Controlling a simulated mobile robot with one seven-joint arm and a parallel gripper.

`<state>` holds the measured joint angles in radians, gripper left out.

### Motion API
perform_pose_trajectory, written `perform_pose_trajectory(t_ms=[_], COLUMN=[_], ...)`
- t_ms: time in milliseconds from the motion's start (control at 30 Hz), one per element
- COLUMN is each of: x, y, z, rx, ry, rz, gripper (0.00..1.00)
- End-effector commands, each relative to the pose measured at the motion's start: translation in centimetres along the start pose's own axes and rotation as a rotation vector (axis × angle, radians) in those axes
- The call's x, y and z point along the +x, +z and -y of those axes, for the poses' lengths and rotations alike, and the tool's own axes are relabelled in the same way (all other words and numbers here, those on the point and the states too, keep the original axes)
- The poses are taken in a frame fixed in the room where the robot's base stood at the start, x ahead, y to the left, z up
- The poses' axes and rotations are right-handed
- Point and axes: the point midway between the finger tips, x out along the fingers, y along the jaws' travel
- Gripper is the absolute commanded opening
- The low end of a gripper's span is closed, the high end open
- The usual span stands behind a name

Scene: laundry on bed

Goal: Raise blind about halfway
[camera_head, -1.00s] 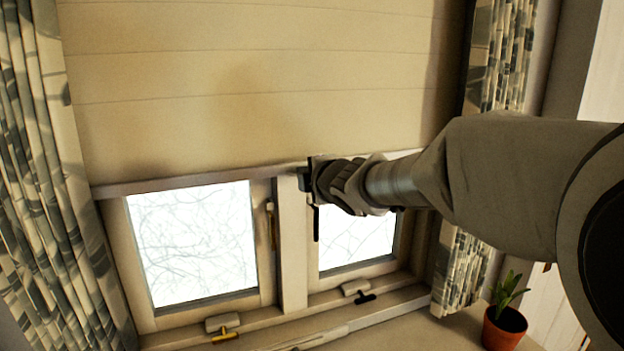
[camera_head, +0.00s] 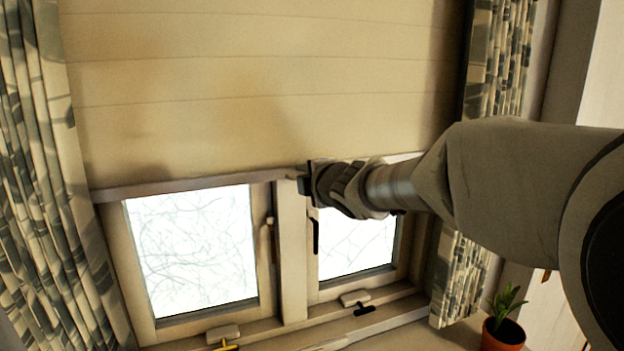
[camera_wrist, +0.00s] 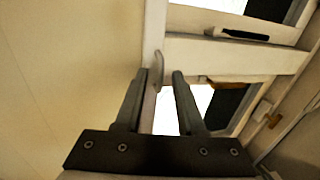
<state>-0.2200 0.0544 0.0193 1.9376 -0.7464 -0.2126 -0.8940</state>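The beige blind (camera_head: 250,75) covers the upper window in the head view. Its bottom rail (camera_head: 160,187) sits just above the two lower panes. My gripper (camera_head: 305,178) is at this rail, right of its middle. In the wrist view the blind (camera_wrist: 65,70) fills the left side, with the rail (camera_wrist: 154,30) along its edge. The fingers (camera_wrist: 164,78) are partly closed around a small pale tab (camera_wrist: 187,65) at the rail, with a gap between them. Contact at the fingertips is too small to see clearly.
Patterned curtains hang at left (camera_head: 30,150) and right (camera_head: 495,60). The window has a central post (camera_head: 291,250) and dark handles (camera_head: 316,235). A potted plant (camera_head: 503,328) stands at lower right.

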Motion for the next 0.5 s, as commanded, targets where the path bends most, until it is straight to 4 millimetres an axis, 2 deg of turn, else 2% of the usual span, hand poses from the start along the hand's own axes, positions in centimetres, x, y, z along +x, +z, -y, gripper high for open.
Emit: perform_pose_trajectory(t_ms=[267,367,500], x=[-0.3,-1.2,-3.4], y=[0.0,0.1,0.0], z=[0.0,-0.1,-0.2], rx=[0.000,0.000,-0.001], ry=[0.000,0.001,0.002], rz=[0.001,0.001,0.001], gripper=[0.38,0.38,0.38])
